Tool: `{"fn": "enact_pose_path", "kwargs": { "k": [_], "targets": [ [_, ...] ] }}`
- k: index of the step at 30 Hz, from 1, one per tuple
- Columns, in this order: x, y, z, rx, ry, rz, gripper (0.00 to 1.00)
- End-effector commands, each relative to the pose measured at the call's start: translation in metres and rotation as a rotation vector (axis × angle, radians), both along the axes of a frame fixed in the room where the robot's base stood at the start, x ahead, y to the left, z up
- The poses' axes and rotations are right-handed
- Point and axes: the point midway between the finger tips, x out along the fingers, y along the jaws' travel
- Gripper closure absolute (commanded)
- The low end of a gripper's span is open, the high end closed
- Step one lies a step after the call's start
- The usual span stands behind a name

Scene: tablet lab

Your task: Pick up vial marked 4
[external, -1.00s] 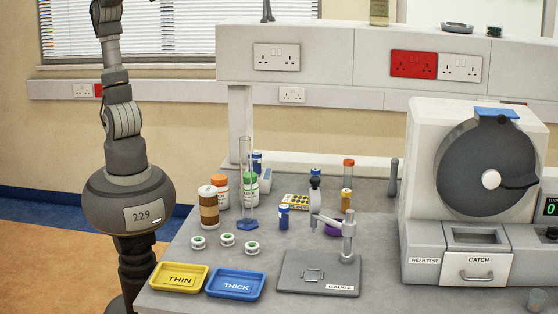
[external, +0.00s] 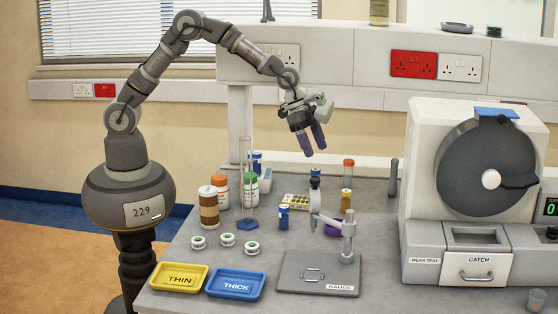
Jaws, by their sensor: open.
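My gripper (external: 314,150) is open and empty, with its two purple-tipped fingers pointing down above the back of the bench. A small blue vial (external: 283,217) with a pale mark stands on the bench, below and left of the gripper.
A tall glass cylinder (external: 246,178), capped bottles (external: 220,190) and a brown jar (external: 208,207) crowd the left. The gauge (external: 320,272) stands at front centre. Yellow (external: 178,289) and blue (external: 252,293) trays lie at front left. A wear-test machine (external: 425,140) blocks the right.

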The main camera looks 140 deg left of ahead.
Motion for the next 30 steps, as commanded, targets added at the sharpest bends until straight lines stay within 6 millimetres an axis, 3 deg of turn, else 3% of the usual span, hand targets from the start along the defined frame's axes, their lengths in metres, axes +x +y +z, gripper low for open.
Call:
{"fn": "enact_pose_path", "kwargs": {
  "k": [1, 5, 21, 28, 30],
  "targets": [
    [-0.015, 0.011, -0.021, -0.029, 0.015, 0.014, 0.39],
    [-0.032, 0.022, -0.049, -0.062, 0.031, 0.025, 0.39],
    [-0.011, 0.028, -0.12, -0.064, 0.033, 0.025, 0.39],
    [-0.009, 0.029, -0.12, -0.062, 0.032, 0.026, 0.39],
    [-0.009, 0.029, -0.12, -0.062, 0.032, 0.026, 0.53]
  ]
}}
